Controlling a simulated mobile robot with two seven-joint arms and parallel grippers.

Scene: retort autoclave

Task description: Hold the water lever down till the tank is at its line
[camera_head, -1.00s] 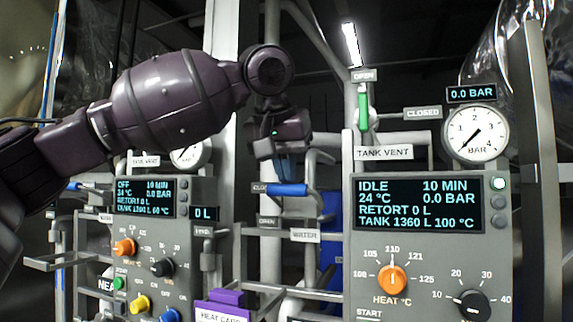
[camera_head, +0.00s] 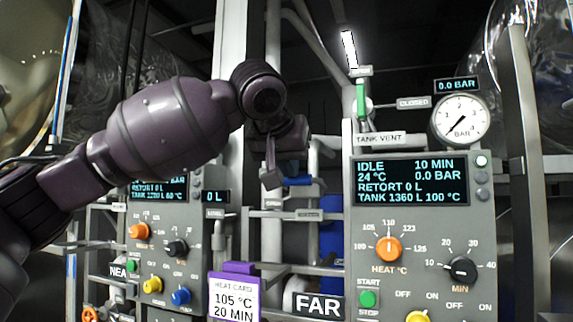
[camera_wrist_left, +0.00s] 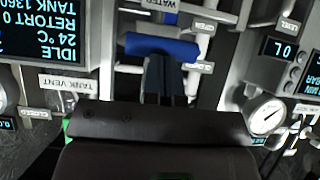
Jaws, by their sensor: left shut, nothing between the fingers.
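The blue water lever (camera_head: 298,181) lies roughly level, left of the far panel, partly hidden by my left gripper (camera_head: 271,178). In the upside-down left wrist view, the lever (camera_wrist_left: 162,47) lies between the OPEN and CLOSED labels. My left gripper (camera_wrist_left: 163,75) is shut and empty; its fingertips overlap the lever's edge on the CLOSED side. I cannot tell whether they touch. The far panel screen (camera_head: 411,181) reads IDLE, RETORT 0 L, TANK 1360 L. The tank's line is not identifiable. My right gripper is not in view.
Pipes and rails surround the lever. The green tank vent handle (camera_head: 361,100) stands above the far panel, near a gauge (camera_head: 461,119). The near panel's knobs (camera_head: 138,231) are at lower left. A purple-edged heat card (camera_head: 235,296) hangs below.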

